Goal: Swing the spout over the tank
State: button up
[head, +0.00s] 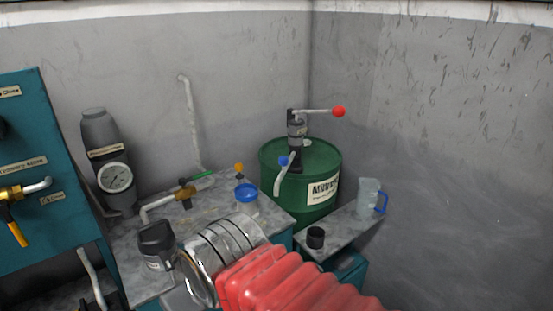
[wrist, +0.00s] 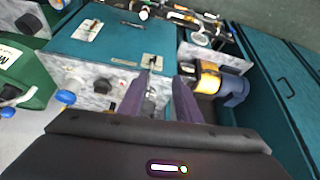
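A green drum (head: 275,165) stands in the corner with a hand pump (head: 297,128) on top. The pump's lever ends in a red ball (head: 338,111) pointing right. A pale curved spout (head: 280,178), with a blue knob (head: 283,160) by it, hangs down at the drum's left front. A blue-topped vessel (head: 246,197) stands left of the drum on the bench; I cannot tell whether it is the tank. My gripper (wrist: 168,78) is open in the wrist view, its purple fingers apart with nothing seen held. Part of the drum (wrist: 28,75) shows at that view's left.
A pipe with a brass valve (head: 185,193) and a gauge (head: 117,178) are at left. A yellow-and-dark motor (wrist: 220,82) shows in the wrist view.

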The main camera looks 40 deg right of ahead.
jog(key=shift+w, duration=0.1)
jog(key=o, duration=0.3)
jog(key=shift+w+d, duration=0.25)
jog(key=shift+o, duration=0.4)
jog(key=w+d+r+m+t+h, duration=0.1)
jog(key=w+d+t+h, duration=0.1)
jog(key=w+d, duration=0.7)
jog(key=shift+w+d+m+t+h, duration=0.3)
jog(key=shift+d+m+h, duration=0.15)
jog(key=shift+d, duration=0.45)
jog(key=w+d+t+h, duration=0.2)
jog(key=w+d, duration=0.2)
jog(key=d, duration=0.7)
jog(key=w+d+t+h, duration=0.2)
jog(key=w+d+t, duration=0.1)
jog(key=d, duration=0.9)
jog(key=s+d+f+t, duration=0.2)
jog(key=s+d+t, duration=0.1)
jog(key=d, duration=0.4)
jog(key=shift+s+d+t, duration=0.3)
jog(key=shift+s+d, duration=0.1)
jog(key=shift+s, duration=0.15)
jog(key=shift+y, duration=0.25)
